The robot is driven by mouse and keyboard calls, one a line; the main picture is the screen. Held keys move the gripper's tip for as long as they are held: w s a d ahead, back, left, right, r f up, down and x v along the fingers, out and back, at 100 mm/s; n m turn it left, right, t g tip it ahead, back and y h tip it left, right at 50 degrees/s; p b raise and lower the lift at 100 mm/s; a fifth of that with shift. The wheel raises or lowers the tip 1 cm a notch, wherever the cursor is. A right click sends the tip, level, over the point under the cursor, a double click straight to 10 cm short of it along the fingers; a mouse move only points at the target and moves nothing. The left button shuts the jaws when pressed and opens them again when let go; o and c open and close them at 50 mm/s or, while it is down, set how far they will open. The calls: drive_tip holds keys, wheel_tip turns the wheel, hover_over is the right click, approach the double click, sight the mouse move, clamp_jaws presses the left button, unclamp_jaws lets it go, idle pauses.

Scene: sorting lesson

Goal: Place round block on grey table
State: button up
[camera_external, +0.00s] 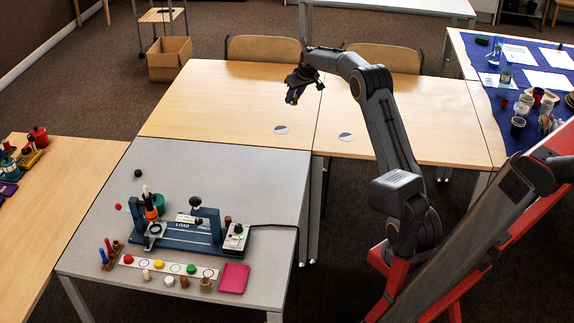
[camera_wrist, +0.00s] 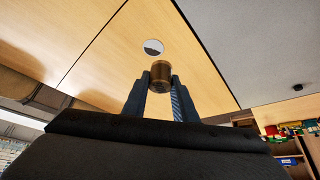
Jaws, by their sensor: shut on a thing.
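The round block (camera_wrist: 160,75) is a small brown cylinder, held between my two fingertips in the wrist view. My gripper (camera_wrist: 160,93) is shut on it. In the external view my gripper (camera_external: 292,97) is in the air above the wooden tables, and the block cannot be made out there. The grey table (camera_external: 255,172) stands at the front left of the gripper, apart from it. Its grey top also shows at the upper right of the wrist view (camera_wrist: 252,42).
The grey table holds a blue test rig (camera_external: 180,235), a pink tray (camera_external: 233,278), a white strip with coloured pieces (camera_external: 160,265), and a small black ball (camera_external: 138,173). Its back right area is bare. A wooden table (camera_external: 220,100) adjoins behind.

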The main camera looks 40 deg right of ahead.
drive_tip(key=s+a+f+p, duration=0.9)
drive_tip(key=s+a+f, duration=0.2)
drive_tip(key=s, duration=0.3)
drive_tip(key=s+a+f+p, duration=0.1)
drive_tip(key=s+a+p, duration=0.4)
drive_tip(key=s, duration=0.7)
drive_tip(key=s+a+p, duration=0.4)
drive_tip(key=s+a, duration=0.1)
drive_tip(key=s, duration=0.7)
drive_tip(key=w+d+b, duration=0.4)
drive_tip(key=w, duration=0.6)
drive_tip(key=w+d+r+b, duration=0.1)
drive_tip(key=w+d+b, duration=0.3)
drive_tip(key=w, duration=0.5)
drive_tip(key=w+d+b, duration=0.4)
drive_tip(key=w, duration=0.6)
drive_tip(key=w+d+r+b, duration=0.5)
drive_tip(key=d+r, duration=0.1)
drive_tip(key=r, duration=0.3)
drive_tip(key=w+d+r+b, duration=0.5)
drive_tip(key=d+r+b, duration=0.1)
drive_tip(key=r, duration=0.3)
drive_tip(key=shift+d+b, duration=0.3)
drive_tip(key=shift+d, duration=0.25)
